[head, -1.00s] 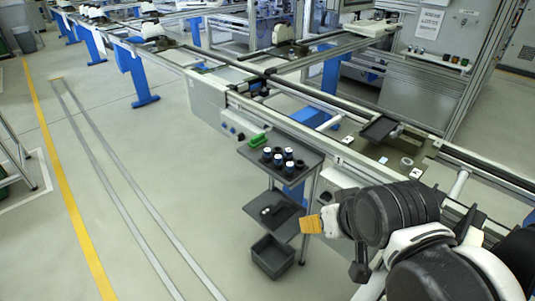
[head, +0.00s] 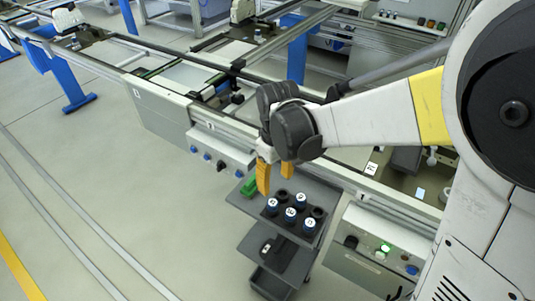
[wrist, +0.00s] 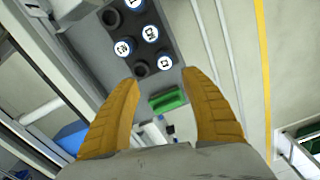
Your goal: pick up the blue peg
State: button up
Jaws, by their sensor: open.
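Several blue pegs with white, marked tops stand upright in a dark rack on the cart's top shelf; one blue peg (head: 309,227) is at the near end. The wrist view shows these round white tops, one blue peg (wrist: 165,61) lying nearest my right-hand finger. Which peg is meant cannot be told. My gripper (head: 271,180) has orange fingers and hangs above the shelf, by the rack's far-left end. In the wrist view my gripper (wrist: 160,80) is open and empty, its fingers apart over the rack's end, touching no peg.
A green block (head: 249,187) lies on the shelf beside the rack. Black round sockets (head: 318,212) show among the pegs. The cart's lower shelf (head: 268,249) is below. The conveyor line (head: 225,150) runs close behind the cart. Floor to the left is clear.

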aim_at(273, 202)
jog(key=f, duration=0.1)
jog(key=f+b, duration=0.1)
jog(key=f, duration=0.2)
jog(key=shift+s+d+f, duration=0.1)
jog(key=shift+s+f, duration=0.1)
jog(key=shift+s, duration=0.15)
jog(key=f+b, duration=0.1)
jog(key=f, duration=0.1)
jog(key=f+b, duration=0.1)
jog(key=f, duration=0.1)
jog(key=f+b, duration=0.1)
jog(key=f, duration=0.1)
jog(key=shift+s+a, duration=0.1)
jog(key=shift+a, duration=0.3)
jog(key=shift+r, duration=0.1)
grip_shut()
